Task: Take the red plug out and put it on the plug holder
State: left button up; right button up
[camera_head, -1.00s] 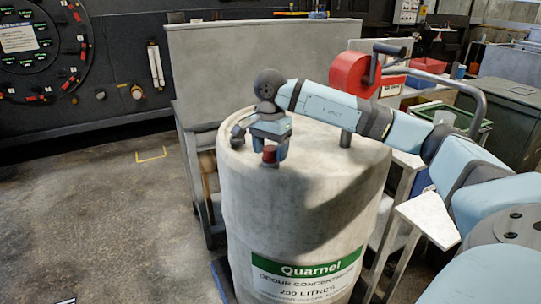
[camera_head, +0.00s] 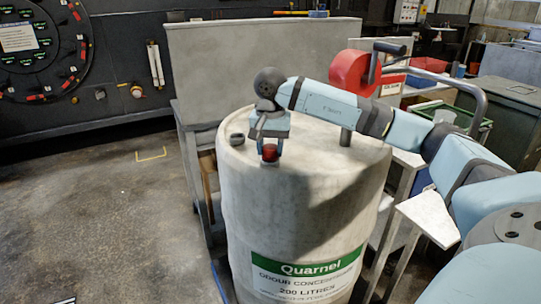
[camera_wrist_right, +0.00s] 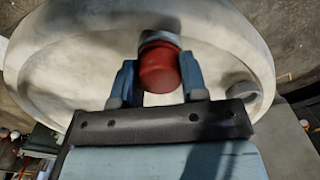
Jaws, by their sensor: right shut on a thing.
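The red plug (camera_head: 270,153) is at the front of the top of the pale drum (camera_head: 300,215). My right gripper (camera_head: 270,146) is shut on it from above. In the right wrist view the red plug (camera_wrist_right: 160,72) sits between the two blue fingers, with a grey-blue part just beyond it. I cannot tell whether the plug is clear of the drum top. A short dark grey round fitting (camera_head: 237,139) stands on the drum top to the left; I cannot tell if it is the plug holder. My left gripper is not in view.
A grey post (camera_head: 346,138) stands on the drum top under my right arm. A red reel with a crank (camera_head: 352,74) is behind it. A grey panel (camera_head: 255,65) rises behind the drum. The floor at the left is open.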

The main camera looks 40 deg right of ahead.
jog(key=n, duration=0.2)
jog(key=shift+n, duration=0.3)
jog(key=shift+r+p, duration=0.35)
jog(key=shift+r, duration=0.2)
dwell(0.5)
jog(key=shift+r+p, duration=1.6)
jog(key=shift+r, duration=0.75)
jog(key=shift+a+f, duration=0.1)
